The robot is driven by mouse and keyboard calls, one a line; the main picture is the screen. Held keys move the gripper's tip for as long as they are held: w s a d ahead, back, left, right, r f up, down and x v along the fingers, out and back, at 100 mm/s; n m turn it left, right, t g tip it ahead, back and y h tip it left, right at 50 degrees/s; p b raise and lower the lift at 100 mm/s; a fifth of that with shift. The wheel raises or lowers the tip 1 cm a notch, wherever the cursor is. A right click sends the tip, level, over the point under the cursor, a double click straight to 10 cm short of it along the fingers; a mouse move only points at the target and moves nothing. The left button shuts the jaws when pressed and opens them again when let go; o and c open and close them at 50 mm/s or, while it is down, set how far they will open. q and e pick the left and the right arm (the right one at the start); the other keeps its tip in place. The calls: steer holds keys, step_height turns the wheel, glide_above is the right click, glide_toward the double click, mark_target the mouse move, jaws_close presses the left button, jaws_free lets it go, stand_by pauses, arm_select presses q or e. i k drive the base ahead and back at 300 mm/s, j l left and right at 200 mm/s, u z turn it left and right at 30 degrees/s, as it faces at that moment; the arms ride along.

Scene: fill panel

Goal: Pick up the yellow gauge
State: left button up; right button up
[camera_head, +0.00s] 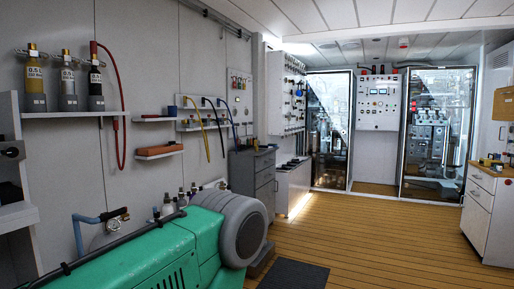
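A yellow cylinder-shaped gauge (34,77) stands upright on a white wall shelf (75,114) at the upper left. It has a brass-coloured top and a white label reading 0.5, with smaller print that I cannot read for sure. A silver one (68,82) and a black one (96,84) stand to its right on the same shelf. A red hose runs from the black one down the wall. Neither of my grippers is in view, and nothing is seen touching the yellow gauge.
A green machine (150,255) with a grey round end (243,230) fills the lower left, below the shelf. Smaller shelves (158,153) hang to the right. A grey cabinet (252,177) stands beyond. The wooden floor (380,240) is mostly clear, with a dark mat (294,274).

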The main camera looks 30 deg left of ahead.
mark_target(256, 142)
steer(key=i+u, duration=0.25)
steer(key=i, duration=2.4)
steer(key=i+u, duration=0.15)
steer(key=i, duration=0.5)
steer(key=i+l+u, duration=0.1)
steer(key=i, duration=0.55)
steer(key=i+l+u, duration=0.15)
steer(key=i, duration=0.55)
steer(key=i+u, duration=0.25)
steer(key=i, duration=0.7)
steer(key=i+l+u, duration=0.25)
steer(key=i, duration=0.65)
steer(key=i+j, duration=0.05)
steer(key=j, duration=0.05)
